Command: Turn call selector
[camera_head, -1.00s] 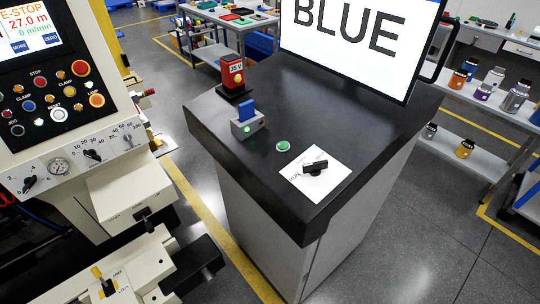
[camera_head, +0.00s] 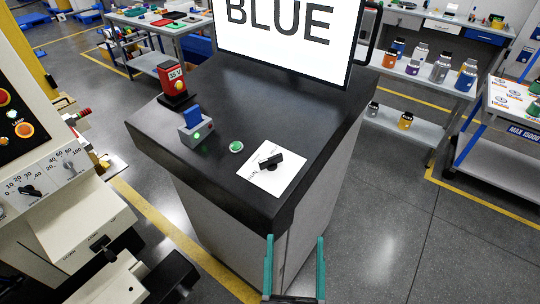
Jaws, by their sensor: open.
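The selector (camera_head: 270,161) is a black knob on a white plate (camera_head: 290,178) near the front right corner of the dark counter top. The plate carries printed labels, of which "RUN" can be made out at its left. My gripper (camera_head: 296,239) shows at the bottom of the view, with two teal fingers wide apart. It is open and empty, in front of the cabinet's near corner and apart from the selector.
On the counter (camera_head: 232,90) stand a green button (camera_head: 236,147), a grey holder with a blue block (camera_head: 195,126), a red meter (camera_head: 172,84) and a large screen reading "BLUE" (camera_head: 283,35). A machine with dials (camera_head: 58,185) stands close at left. Open floor (camera_head: 390,220) lies right.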

